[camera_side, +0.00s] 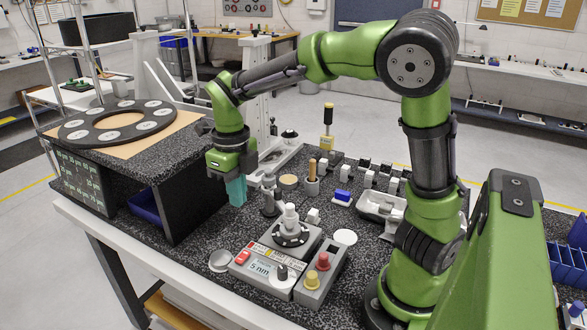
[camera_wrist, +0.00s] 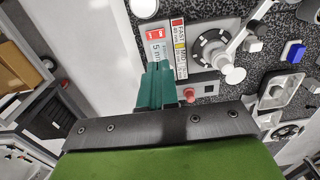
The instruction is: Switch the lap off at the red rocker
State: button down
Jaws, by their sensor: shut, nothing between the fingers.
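The red rocker (camera_side: 243,257) sits at the left end of the front panel of the lap unit (camera_side: 268,262), beside a display reading "5 nm" (camera_side: 260,267). In the wrist view the rocker (camera_wrist: 156,34) lies just beyond the fingertips, with the display partly covered by them. Which way the rocker is tipped is too small to tell. My gripper (camera_side: 237,200), with teal fingers, is shut and empty. It points down in the air above the bench, behind and above the rocker, apart from it. The fingers also show in the wrist view (camera_wrist: 157,82).
A round dark plate with a pale post (camera_side: 290,233) stands on the unit. A small post (camera_side: 269,195) stands right of the fingers. A dark-topped stand (camera_side: 150,160) is left.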

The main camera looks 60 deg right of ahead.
aim_at(245, 253)
notch_tip(245, 253, down, 14)
jog(key=shift+r, duration=0.1)
dwell(0.4)
jog(key=shift+d, duration=0.1)
